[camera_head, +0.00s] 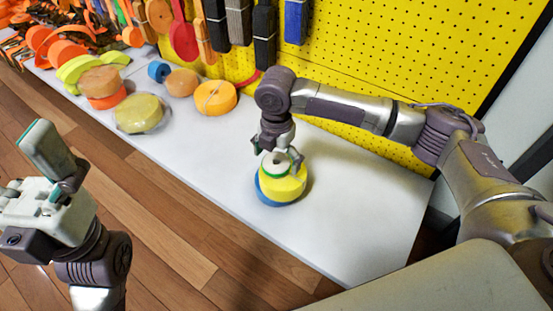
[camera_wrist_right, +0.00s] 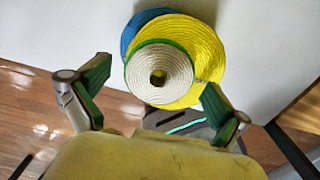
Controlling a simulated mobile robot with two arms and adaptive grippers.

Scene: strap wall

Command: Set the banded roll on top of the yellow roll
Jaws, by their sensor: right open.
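The banded roll, cream-white with a green rim and a dark centre hole, sits flat on the yellow roll (camera_head: 286,189); it shows in the wrist view (camera_wrist_right: 146,77), off the yellow roll's middle. The yellow roll (camera_wrist_right: 207,48) rests on a blue roll (camera_head: 264,196), which peeks out at one side. My right gripper (camera_head: 277,156) is open just above the stack. In the wrist view its green-padded fingers stand apart on either side of the banded roll, without visible contact. My left gripper (camera_head: 52,160) is over the floor at left; its jaw opening is unclear.
The stack stands on a white shelf (camera_head: 355,205) near its front edge, with free room to its right. Orange and tan rolls (camera_head: 215,98) and a pale yellow-green wrapped roll (camera_head: 140,113) lie further left. Straps hang on the yellow pegboard (camera_head: 405,45) behind.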

